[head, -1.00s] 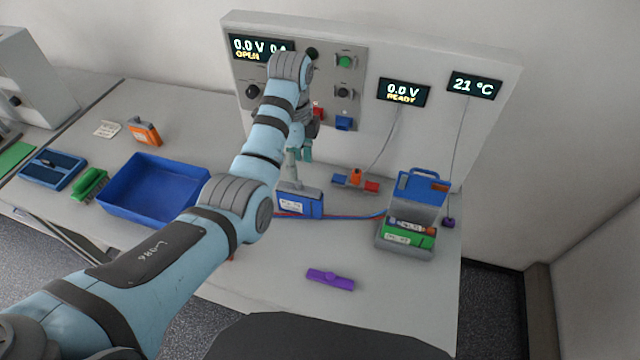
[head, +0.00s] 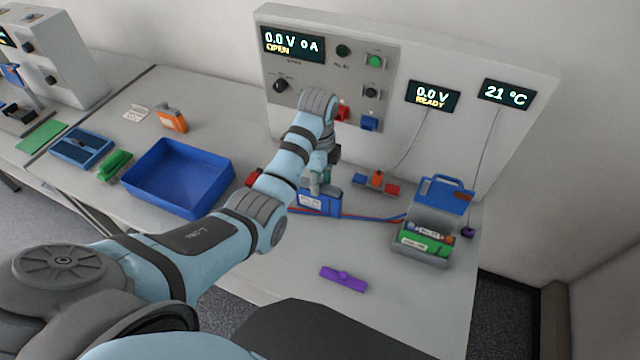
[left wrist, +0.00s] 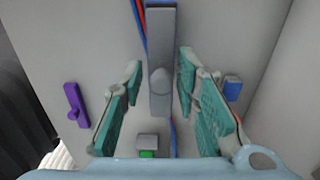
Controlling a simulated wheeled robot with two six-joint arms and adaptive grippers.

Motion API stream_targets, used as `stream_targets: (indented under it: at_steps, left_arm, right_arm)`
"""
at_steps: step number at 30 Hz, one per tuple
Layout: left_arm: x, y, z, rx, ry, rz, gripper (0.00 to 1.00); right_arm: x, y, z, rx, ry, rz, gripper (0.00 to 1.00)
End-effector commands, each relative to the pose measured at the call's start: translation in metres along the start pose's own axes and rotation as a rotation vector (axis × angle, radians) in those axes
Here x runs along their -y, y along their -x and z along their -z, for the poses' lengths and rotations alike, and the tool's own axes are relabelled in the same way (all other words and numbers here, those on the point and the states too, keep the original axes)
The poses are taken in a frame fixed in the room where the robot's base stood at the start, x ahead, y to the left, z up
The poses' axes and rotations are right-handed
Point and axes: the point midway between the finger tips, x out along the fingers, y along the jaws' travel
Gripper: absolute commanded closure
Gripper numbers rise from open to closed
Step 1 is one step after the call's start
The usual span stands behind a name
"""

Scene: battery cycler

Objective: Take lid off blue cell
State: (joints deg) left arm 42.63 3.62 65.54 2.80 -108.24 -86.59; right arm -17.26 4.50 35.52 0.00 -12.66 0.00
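The blue cell (head: 319,203) stands upright on the bench, with a white label on its front. Its grey lid (left wrist: 162,45), a long bar with a round knob (left wrist: 160,80), shows from above in the left wrist view. My left gripper (head: 320,178) is right over the cell in the head view, pointing down. In the left wrist view its two teal-padded fingers (left wrist: 160,88) are apart, one on each side of the lid and knob, with gaps showing. The forearm hides part of the area behind. My right gripper is not in view.
Red and blue cables (head: 375,217) run right from the cell to a grey case (head: 418,252) with an open blue lid. A purple lid (head: 343,278) lies in front. A blue tray (head: 178,202) is left. The cycler panel (head: 388,60) rises close behind.

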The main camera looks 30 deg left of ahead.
Motion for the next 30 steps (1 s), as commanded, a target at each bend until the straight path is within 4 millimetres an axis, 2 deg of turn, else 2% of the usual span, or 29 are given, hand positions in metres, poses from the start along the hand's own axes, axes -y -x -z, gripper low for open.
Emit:
stream_targets:
  at_steps: [1, 3, 4, 17, 30]
  left_arm:
    - [0.0, 0.0, 0.0, 0.0, 0.0, 0.0, 0.85]
    - [0.0, 0.0, 0.001, 0.0, -0.001, 0.0, 0.96]
    - [0.0, 0.0, 0.001, 0.0, -0.001, 0.0, 0.97]
    - [0.001, 0.003, 0.002, 0.0, -0.003, 0.002, 0.97]
    - [0.005, 0.033, 0.012, -0.001, -0.022, 0.002, 0.97]
  right_arm:
    - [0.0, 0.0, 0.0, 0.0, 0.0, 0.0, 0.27]
    - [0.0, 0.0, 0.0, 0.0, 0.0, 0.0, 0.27]
    - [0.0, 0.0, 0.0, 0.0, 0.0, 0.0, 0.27]
    - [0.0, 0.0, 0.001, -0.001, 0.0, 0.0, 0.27]
    - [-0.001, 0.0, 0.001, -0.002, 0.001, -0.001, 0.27]
